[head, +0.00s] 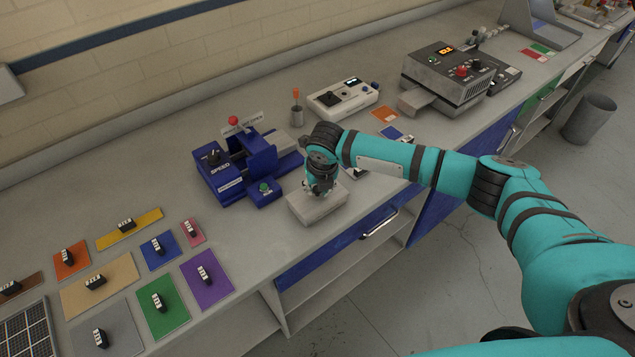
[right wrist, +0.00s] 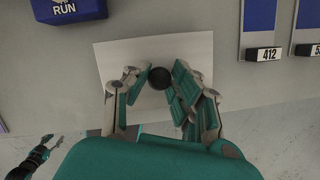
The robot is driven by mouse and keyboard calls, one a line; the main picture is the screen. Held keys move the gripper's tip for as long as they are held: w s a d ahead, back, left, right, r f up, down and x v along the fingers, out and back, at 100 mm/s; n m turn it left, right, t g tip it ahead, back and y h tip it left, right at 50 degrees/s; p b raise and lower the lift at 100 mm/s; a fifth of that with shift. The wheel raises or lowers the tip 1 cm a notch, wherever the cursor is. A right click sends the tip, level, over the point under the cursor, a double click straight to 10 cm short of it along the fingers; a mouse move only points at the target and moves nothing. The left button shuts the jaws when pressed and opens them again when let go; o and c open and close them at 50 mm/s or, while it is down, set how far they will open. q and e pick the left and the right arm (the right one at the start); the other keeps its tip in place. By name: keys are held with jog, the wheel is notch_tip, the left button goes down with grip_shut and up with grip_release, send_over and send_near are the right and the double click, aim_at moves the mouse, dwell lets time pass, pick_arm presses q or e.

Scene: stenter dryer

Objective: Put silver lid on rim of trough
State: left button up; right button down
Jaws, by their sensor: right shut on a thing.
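The silver lid (head: 318,207) is a pale grey rectangular piece near the front edge of the bench. In the right wrist view it is a flat plate (right wrist: 112,62) with a round black knob (right wrist: 161,78). My right gripper (head: 320,188) is above it, pointing down. Its fingers (right wrist: 158,88) are shut around the knob. A pale block shape shows under the gripper in the head view; I cannot tell whether the trough is beneath the lid. My left gripper (right wrist: 45,148) shows small and dark at the lower left of the right wrist view; its opening is unclear.
A blue machine (head: 235,165) stands left of my right gripper. A white control box (head: 343,98) and a grey machine (head: 455,72) stand farther back right. Coloured swatches with black number tags, including a purple one (head: 207,285), cover the bench at left. The bench front edge is close.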

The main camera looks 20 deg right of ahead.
dwell(0.4)
jog(key=c, duration=1)
grip_release()
jog(key=shift+c, duration=0.2)
